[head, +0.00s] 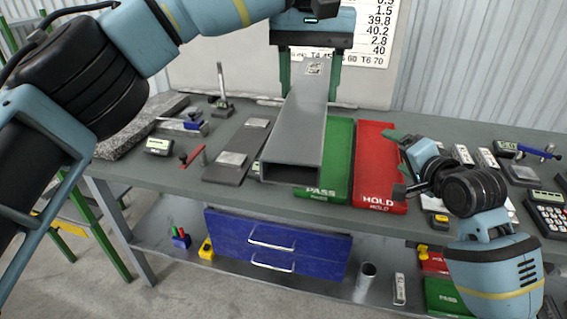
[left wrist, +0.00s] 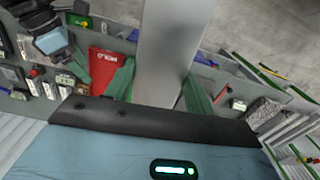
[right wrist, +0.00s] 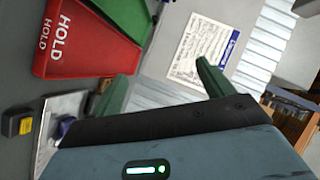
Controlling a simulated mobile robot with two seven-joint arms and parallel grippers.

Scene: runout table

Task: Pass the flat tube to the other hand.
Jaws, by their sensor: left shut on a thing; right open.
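The flat tube (head: 295,118) is a long grey hollow bar of rectangular section. In the head view it slopes toward me, its open end low and near, over the green PASS mat's left part. My left gripper (head: 311,72) is shut on its far end, with a green finger on each side. The left wrist view also shows the tube (left wrist: 172,50) between the fingers. My right gripper (head: 396,155) is open and empty, right of the tube and apart from it, over the red HOLD mat's right edge. Its spread fingers (right wrist: 160,88) show in the right wrist view.
The green PASS mat (head: 338,165) and red HOLD mat (head: 375,170) lie on the grey table. Dark bars (head: 240,150) lie left of the tube. Gauges and a calculator (head: 548,217) crowd the right side. A wall with a chart (head: 375,30) stands behind.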

